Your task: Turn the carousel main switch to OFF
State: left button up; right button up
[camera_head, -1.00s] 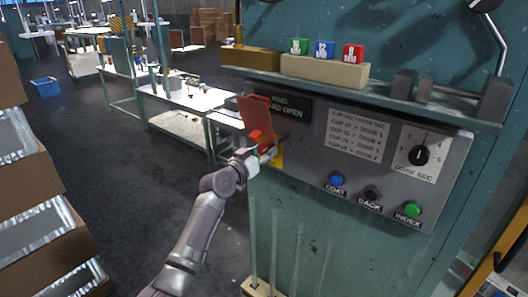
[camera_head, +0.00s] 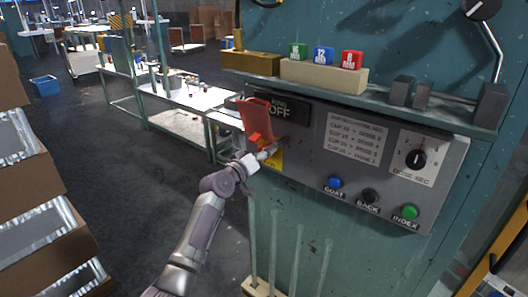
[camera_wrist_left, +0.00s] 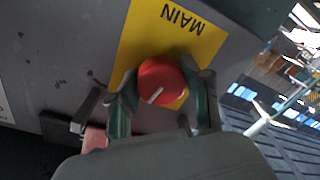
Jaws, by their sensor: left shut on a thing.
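The main switch is a red round knob (camera_wrist_left: 162,80) with a white mark, on a yellow plate (camera_wrist_left: 183,35) lettered MAIN in the left wrist view. My left gripper (camera_wrist_left: 160,88) is shut on the knob, a finger on either side. In the head view my left gripper (camera_head: 265,153) is at the left end of the grey control panel (camera_head: 300,155), partly covering the yellow plate. A raised red cover (camera_head: 256,117) stands above it. The dark display (camera_head: 281,108) above reads OFF in its lower line. My right gripper is not in view.
The panel also carries a blue COAT button (camera_head: 335,182), a black BACK button (camera_head: 371,195), a green INDEX button (camera_head: 410,212) and a dose dial (camera_head: 416,159). A shelf (camera_head: 365,96) with blocks juts out above. Cardboard boxes (camera_head: 40,175) are stacked at the left.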

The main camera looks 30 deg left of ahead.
pick_arm(q)
jog(key=n+p, duration=0.1)
jog(key=n, duration=0.3)
jog(key=shift+r, duration=0.15)
jog(key=n, duration=0.3)
jog(key=shift+n, duration=0.4)
jog(key=shift+n+h, duration=0.3)
jog(key=shift+n, duration=1.2)
jog(key=o, duration=1.2)
jog(key=shift+c, duration=0.2)
